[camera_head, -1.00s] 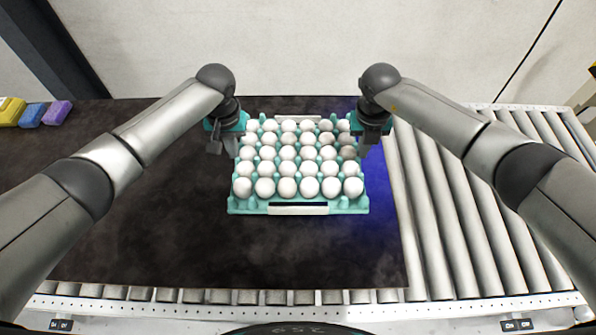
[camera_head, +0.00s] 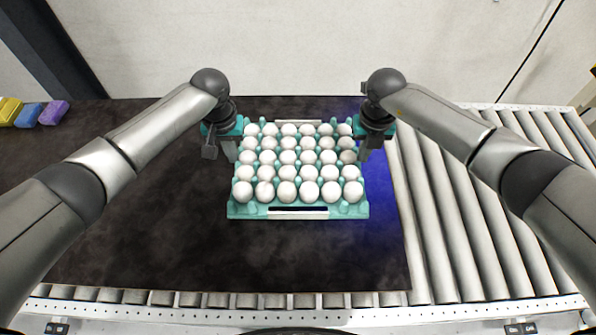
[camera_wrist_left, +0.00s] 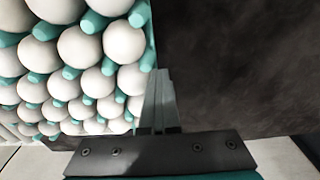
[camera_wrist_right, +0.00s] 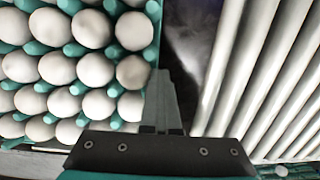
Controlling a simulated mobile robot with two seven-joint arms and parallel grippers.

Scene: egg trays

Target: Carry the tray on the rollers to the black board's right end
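The teal tray (camera_head: 240,211) full of white eggs lies at the right end of the black board (camera_head: 150,235). It looks level. My left gripper (camera_head: 230,152) is beside the tray's left side, its two fingers close together and nothing seen between them. In the left wrist view its fingers (camera_wrist_left: 160,95) point along the tray's edge (camera_wrist_left: 151,55). My right gripper (camera_head: 364,152) is beside the right side in the same way. In the right wrist view its fingers (camera_wrist_right: 161,95) are together near the tray's edge (camera_wrist_right: 153,65). I cannot tell whether either gripper touches the tray.
Grey rollers (camera_head: 450,215) lie right of the board. A strip of board shows between tray and rollers. Yellow (camera_head: 10,110), blue (camera_head: 28,116) and purple (camera_head: 54,112) blocks sit at the far left.

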